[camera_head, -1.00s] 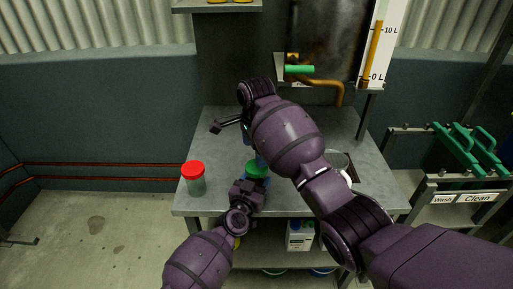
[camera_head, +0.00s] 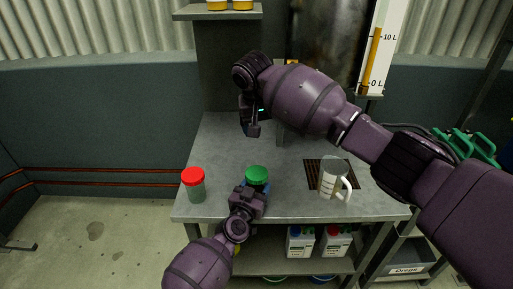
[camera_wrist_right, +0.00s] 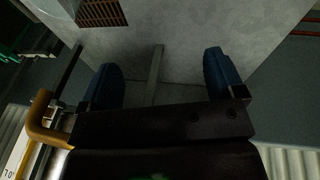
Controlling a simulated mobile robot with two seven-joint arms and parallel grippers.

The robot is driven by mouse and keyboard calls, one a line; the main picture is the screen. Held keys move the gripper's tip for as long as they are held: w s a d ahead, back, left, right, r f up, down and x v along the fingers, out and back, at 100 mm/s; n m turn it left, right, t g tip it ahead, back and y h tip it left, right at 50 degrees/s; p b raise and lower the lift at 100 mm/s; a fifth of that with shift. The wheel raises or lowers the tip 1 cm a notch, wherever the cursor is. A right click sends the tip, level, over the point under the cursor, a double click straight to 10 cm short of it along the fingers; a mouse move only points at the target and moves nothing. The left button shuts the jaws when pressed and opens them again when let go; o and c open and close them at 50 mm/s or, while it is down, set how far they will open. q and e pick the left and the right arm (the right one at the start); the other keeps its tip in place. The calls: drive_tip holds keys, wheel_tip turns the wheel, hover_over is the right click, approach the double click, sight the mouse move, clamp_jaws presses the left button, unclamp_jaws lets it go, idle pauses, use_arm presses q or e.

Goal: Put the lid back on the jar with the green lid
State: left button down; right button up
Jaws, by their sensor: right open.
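The jar with the green lid (camera_head: 257,175) stands near the front middle of the metal table in the head view. The green lid appears level on top, and most of the jar's body is hidden behind my left gripper (camera_head: 252,191). My left gripper is right at the jar, but its fingers are too hidden to show whether they close on it. My right gripper (camera_head: 251,131) is raised over the back left of the table, away from the jar. In the right wrist view its two blue fingers (camera_wrist_right: 161,68) are wide apart with nothing between them.
A red-lidded jar (camera_head: 194,184) stands to the left near the table's front edge. A clear measuring jug (camera_head: 331,179) stands on the dark grate (camera_head: 347,172) to the right. White containers (camera_head: 300,241) sit on the lower shelf. The middle of the tabletop (camera_head: 290,190) is clear.

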drive_tip(key=f+n, duration=0.1)
drive_tip(key=n, duration=0.4)
drive_tip(key=s+f+n+g, duration=0.1)
drive_tip(key=n, duration=0.4)
drive_tip(key=s+f+n, duration=0.1)
drive_tip(key=n, duration=0.4)
drive_tip(key=shift+s+f+g+y, duration=0.25)
drive_tip(key=shift+f+g+y, duration=0.05)
drive_tip(key=shift+f, duration=0.1)
drive_tip(key=n, duration=0.2)
drive_tip(key=shift+s+a+f+n+y, duration=0.3)
drive_tip(key=shift+s+f+n, duration=0.05)
drive_tip(key=shift+s+n, duration=0.05)
drive_tip(key=n, duration=0.2)
drive_tip(key=shift+s+a+n+g, duration=0.25)
drive_tip(key=shift+a+n+g, duration=0.05)
drive_tip(key=shift+a+n, duration=0.1)
drive_tip(key=n, duration=0.2)
drive_tip(key=shift+s+a+n+y, duration=0.1)
drive_tip(key=shift+a+n+y, duration=0.1)
drive_tip(key=shift+n+y, duration=0.1)
drive_tip(key=n, duration=0.3)
drive_tip(key=shift+a, duration=0.1)
drive_tip(key=shift+f, duration=0.1)
